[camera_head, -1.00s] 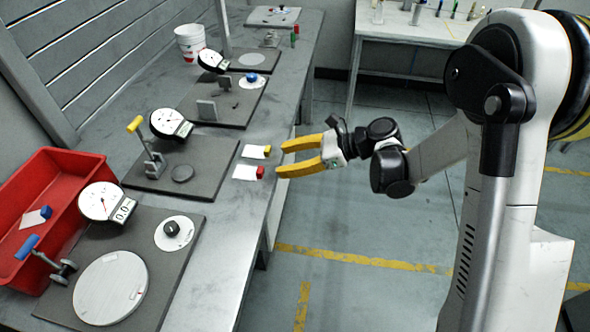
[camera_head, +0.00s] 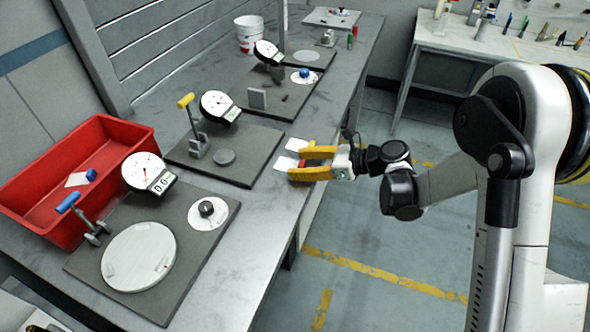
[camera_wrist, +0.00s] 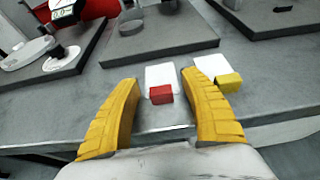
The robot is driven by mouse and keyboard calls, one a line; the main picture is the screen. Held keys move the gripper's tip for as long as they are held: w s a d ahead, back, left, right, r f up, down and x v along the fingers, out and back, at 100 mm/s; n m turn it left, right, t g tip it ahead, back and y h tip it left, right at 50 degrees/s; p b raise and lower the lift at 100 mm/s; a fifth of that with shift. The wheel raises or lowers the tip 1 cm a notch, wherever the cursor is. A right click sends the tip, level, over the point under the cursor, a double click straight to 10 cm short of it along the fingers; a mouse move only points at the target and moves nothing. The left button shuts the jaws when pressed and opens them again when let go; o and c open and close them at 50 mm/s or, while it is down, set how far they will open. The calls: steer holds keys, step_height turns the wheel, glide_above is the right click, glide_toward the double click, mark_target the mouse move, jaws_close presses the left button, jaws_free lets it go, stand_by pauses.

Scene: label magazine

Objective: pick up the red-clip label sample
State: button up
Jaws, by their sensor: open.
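The red-clip label sample is a white label with a red block-shaped clip (camera_wrist: 161,95) at its near end. In the wrist view it lies at the bench edge, between and just beyond my two yellow fingers. In the head view its white label (camera_head: 284,164) shows, and the fingers partly hide its clip. My gripper (camera_head: 306,164) is open and empty at the bench edge; in the wrist view its fingers (camera_wrist: 160,100) stand either side of the red clip. Whether they touch the label cannot be told. A second label with a yellow clip (camera_wrist: 230,81) lies just right of the right finger.
Grey plates with dial gauges (camera_head: 220,106) line the bench (camera_head: 262,217). A white bucket (camera_head: 249,34) stands at the back. Bare bench lies left of the labels.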

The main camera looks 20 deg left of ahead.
steer(key=c, duration=1)
steer(key=shift+r, duration=0.1)
steer(key=shift+r+p, duration=0.4)
steer(key=shift+r, duration=0.15)
step_height(320, 180, up, 3)
steer(key=shift+f+p, duration=0.1)
steer(key=shift+p, duration=0.65)
steer(key=w+d+r+p, duration=0.1)
steer(key=d+r, duration=0.1)
steer(key=d, duration=0.1)
steer(key=w+d+r+p, duration=0.1)
steer(key=w+d+r, duration=0.1)
steer(key=d, duration=0.2)
steer(key=w+d+r+p, duration=0.1)
steer(key=d+r, duration=0.2)
steer(key=shift+w+d+p, duration=0.3)
steer(key=shift+w+d, duration=0.1)
